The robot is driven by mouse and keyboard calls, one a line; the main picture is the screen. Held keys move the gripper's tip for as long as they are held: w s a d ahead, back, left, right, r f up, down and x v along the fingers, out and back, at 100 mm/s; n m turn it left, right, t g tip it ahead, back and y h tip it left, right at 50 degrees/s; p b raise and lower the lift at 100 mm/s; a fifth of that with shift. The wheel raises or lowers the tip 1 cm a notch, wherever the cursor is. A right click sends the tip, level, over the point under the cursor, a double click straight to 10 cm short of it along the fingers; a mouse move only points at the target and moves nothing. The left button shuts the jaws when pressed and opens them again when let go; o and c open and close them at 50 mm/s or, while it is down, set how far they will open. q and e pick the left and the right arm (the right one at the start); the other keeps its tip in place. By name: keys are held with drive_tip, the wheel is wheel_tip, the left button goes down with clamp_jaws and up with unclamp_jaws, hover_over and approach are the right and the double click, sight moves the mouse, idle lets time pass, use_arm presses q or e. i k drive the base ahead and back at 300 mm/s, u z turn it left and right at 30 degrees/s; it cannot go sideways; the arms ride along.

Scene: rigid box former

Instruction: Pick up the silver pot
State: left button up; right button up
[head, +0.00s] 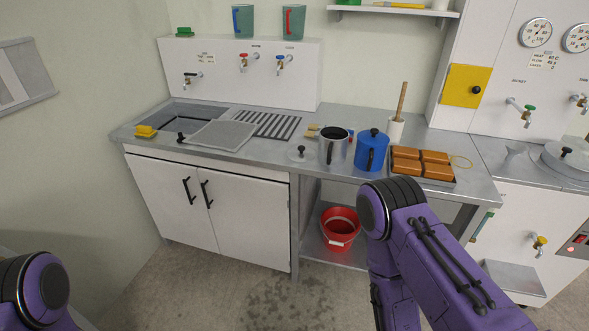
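The silver pot (331,150) stands upright on the metal counter, open at the top with a dark inside. My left gripper is out of view; only a purple link of that arm shows at the bottom left. My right arm's purple links rise at the lower right, in front of the counter. Its gripper is not in view.
A blue lidded pot (371,155) stands close to the right of the silver pot. Further right, a tray (438,182) holds brown blocks. A brush or small tool (312,131) lies behind the lid. The sink and drainboard (222,134) are at left. A red bucket (340,236) sits on the lower shelf.

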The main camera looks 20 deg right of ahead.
sight(333, 141)
drive_tip(key=z, duration=0.5)
drive_tip(key=i, duration=0.4)
drive_tip(key=z, duration=0.75)
drive_tip(key=i, duration=0.85)
